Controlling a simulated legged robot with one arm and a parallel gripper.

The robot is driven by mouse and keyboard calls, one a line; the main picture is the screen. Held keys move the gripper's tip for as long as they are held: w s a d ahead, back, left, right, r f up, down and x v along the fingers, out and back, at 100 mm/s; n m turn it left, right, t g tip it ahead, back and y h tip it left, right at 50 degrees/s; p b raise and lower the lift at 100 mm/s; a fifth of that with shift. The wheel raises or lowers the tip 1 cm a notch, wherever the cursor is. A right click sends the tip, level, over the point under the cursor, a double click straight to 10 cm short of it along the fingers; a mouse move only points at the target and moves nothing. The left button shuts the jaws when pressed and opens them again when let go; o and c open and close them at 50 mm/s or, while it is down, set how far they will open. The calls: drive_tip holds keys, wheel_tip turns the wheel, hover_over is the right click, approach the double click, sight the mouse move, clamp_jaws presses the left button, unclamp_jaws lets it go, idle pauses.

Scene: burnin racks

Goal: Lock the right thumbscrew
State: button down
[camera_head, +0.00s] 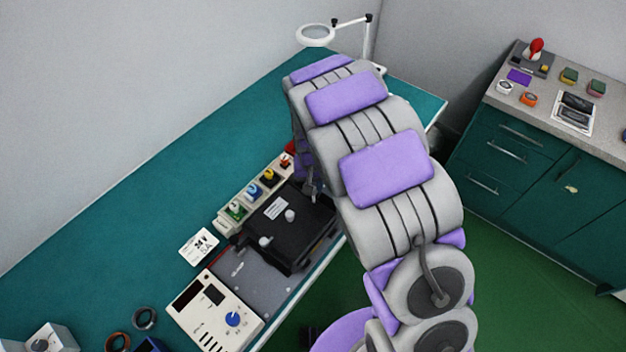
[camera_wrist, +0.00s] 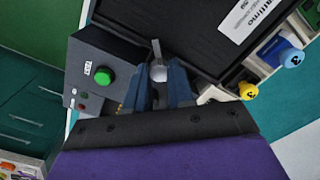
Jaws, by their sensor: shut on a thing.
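A black box-shaped unit (camera_head: 290,228) with a white label sits on a grey plate on the bench. Its dark top also shows in the wrist view (camera_wrist: 200,40). My gripper (camera_head: 312,188) is at the unit's far right corner, and my arm hides part of that side. In the wrist view the fingers of my gripper (camera_wrist: 160,88) are closed around a small silver round-ended piece, which looks like the right thumbscrew (camera_wrist: 158,72). A thin grey bar rises from it along the unit's edge. How far the screw is turned cannot be told.
A grey box with a green button (camera_wrist: 105,78) stands close beside the fingers. A row of coloured numbered connectors (camera_head: 252,190) lies along the unit's back side. A cream control panel with a blue knob (camera_head: 232,319) is at the front. The green bench top (camera_head: 130,215) is clear at left.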

drive_tip(key=m+p, duration=0.2)
drive_tip(key=m, duration=0.2)
drive_tip(key=shift+r+m, duration=0.1)
drive_tip(key=shift+m, duration=0.2)
drive_tip(key=shift+m+p, duration=1)
drive_tip(key=shift+m, duration=0.9)
drive_tip(key=c, duration=1)
unclamp_jaws()
drive_tip(key=shift+a, duration=0.15)
